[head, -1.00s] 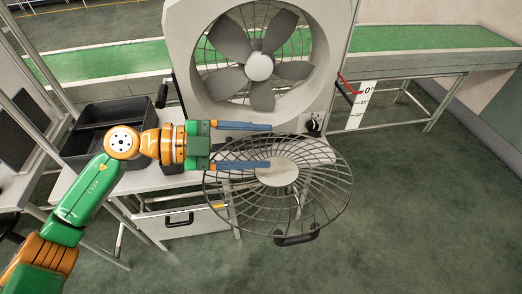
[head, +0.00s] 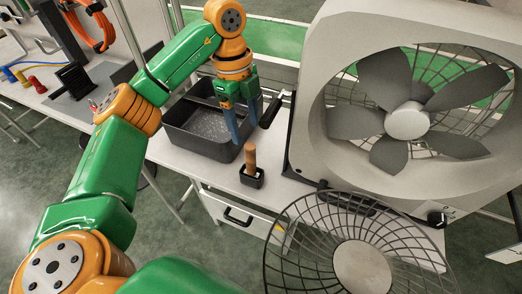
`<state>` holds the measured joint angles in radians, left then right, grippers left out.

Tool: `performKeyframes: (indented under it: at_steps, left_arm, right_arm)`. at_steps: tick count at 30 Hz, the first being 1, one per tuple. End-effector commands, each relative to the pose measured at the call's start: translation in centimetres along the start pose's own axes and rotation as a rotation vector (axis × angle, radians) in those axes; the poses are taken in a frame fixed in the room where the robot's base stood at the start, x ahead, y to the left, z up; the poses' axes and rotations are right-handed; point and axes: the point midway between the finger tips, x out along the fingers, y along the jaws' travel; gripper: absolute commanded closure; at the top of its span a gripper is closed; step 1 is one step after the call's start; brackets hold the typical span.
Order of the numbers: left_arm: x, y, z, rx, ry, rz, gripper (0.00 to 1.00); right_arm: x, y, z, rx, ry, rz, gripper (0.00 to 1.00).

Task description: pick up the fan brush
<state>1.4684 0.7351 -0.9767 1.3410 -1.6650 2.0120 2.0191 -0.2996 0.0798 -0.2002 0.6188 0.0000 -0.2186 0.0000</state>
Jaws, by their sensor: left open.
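The likely fan brush (head: 250,157) has an upright light-brown wooden handle. Its lower end is in or behind a small black square holder (head: 251,178) on the white table, so the bristles are not visible. My left gripper (head: 246,134) points down with its two blue fingers apart and nothing between them. It is just above and behind the wooden handle in the picture, over the right side of the black bin, and appears not to touch the handle. My right gripper is not in view.
The black bin (head: 178,138) stands left of the handle. The large grey fan (head: 309,110) stands to the right, with a black lever (head: 271,110) at its side. The round wire guard (head: 300,250) is in front. A little white tabletop (head: 218,175) is bare around the holder.

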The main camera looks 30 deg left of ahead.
Motion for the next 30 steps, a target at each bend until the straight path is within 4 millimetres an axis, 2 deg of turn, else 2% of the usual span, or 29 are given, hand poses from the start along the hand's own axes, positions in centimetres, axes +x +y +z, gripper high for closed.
performKeyframes:
  at_steps: [1,3,11,15,18,24,30]
  left_arm:
    - [1.8,0.1,0.0,0.002,0.003,0.006,0.33]
    - [3.1,0.1,0.0,0.002,0.002,0.008,0.33]
    - [6.9,-0.1,-0.3,0.004,0.003,0.006,0.33]
    - [9.8,-0.3,-0.4,0.003,0.003,0.005,0.33]
    - [10.8,-0.3,-0.4,0.003,0.003,0.001,0.33]
    - [11.0,-0.4,-0.4,0.004,0.003,0.0,0.33]
    - [11.0,-0.4,-0.4,0.004,0.003,0.0,0.87]
  right_arm:
    - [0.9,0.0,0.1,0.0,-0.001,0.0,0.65]
    - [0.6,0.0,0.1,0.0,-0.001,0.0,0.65]
    - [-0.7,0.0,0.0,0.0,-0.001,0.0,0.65]
    - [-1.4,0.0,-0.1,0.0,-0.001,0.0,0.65]
    - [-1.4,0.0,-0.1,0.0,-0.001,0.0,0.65]
    - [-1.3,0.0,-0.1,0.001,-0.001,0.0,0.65]
    - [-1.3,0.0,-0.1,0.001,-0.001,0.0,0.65]
